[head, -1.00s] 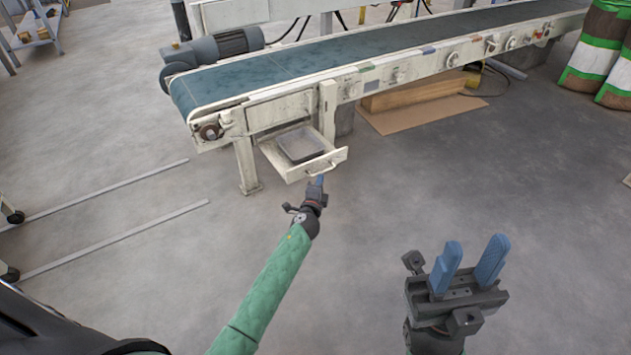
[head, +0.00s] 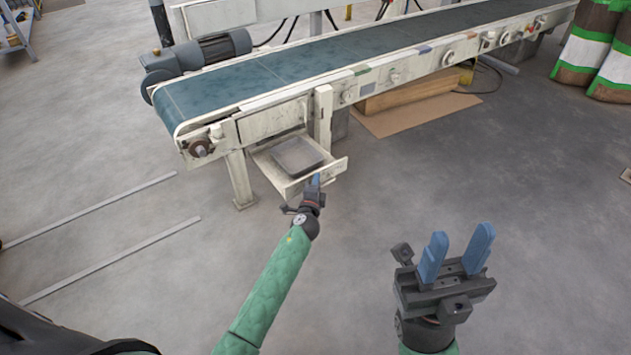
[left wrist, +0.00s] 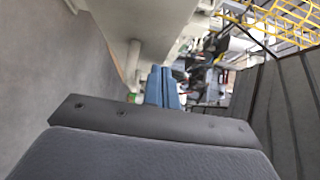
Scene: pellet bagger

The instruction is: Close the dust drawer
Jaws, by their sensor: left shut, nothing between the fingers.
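The dust drawer (head: 271,171) stands open, pulled out from under the near end of the conveyor. It is a pale tray with a grey pan (head: 298,155) in it and a handle on its front panel (head: 335,170). My left gripper (head: 316,179) is shut and empty, with its blue fingertips in front of the panel near the handle. I cannot tell whether they touch it. The left wrist view shows the closed fingers (left wrist: 162,86) pointing toward blurred pale machine parts. My right gripper (head: 456,256) is open and empty, well to the right of the drawer.
The conveyor (head: 330,55) runs from the left toward the back right, with a pale leg (head: 240,180) left of the drawer. A cardboard sheet (head: 415,115) lies beneath it. Striped sacks (head: 595,50) stand at the far right. The floor in front is clear.

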